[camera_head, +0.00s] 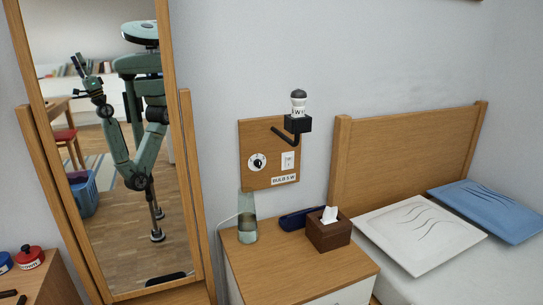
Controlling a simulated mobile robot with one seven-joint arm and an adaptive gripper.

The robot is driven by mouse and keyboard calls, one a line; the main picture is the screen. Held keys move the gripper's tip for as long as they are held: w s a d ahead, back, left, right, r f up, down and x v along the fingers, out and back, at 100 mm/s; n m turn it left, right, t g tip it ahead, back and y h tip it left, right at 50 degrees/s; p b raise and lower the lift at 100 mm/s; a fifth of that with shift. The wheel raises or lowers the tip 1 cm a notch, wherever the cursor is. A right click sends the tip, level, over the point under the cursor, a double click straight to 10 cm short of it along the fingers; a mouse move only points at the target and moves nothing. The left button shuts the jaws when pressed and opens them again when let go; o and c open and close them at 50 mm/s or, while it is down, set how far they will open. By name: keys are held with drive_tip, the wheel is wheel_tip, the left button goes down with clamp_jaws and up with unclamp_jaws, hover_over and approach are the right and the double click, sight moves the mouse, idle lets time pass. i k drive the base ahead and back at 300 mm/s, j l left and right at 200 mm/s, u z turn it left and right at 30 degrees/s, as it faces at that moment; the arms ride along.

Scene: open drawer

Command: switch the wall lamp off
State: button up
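The wall lamp is a wooden panel (250,179) on the wall above the bedside cabinet. A bulb (298,100) with a dark grey top and a white lettered band stands in a black holder on a bracket; I see no clear glow. A white switch (288,160) is on the panel's right side, above a label reading "BULB S.W"; its position is too small to tell. A round dial (257,162) is to its left. My gripper (78,66) shows only as a reflection in the mirror, raised and away from the panel; its fingers are too small to judge.
A tall mirror (190,195) stands left, a bed headboard (400,150) right. Wall space around the panel is clear.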

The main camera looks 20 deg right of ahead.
sight(288, 160)
drive_tip(key=i+l+z, duration=0.55)
drive_tip(key=i, duration=0.25)
drive_tip(key=l, duration=0.1)
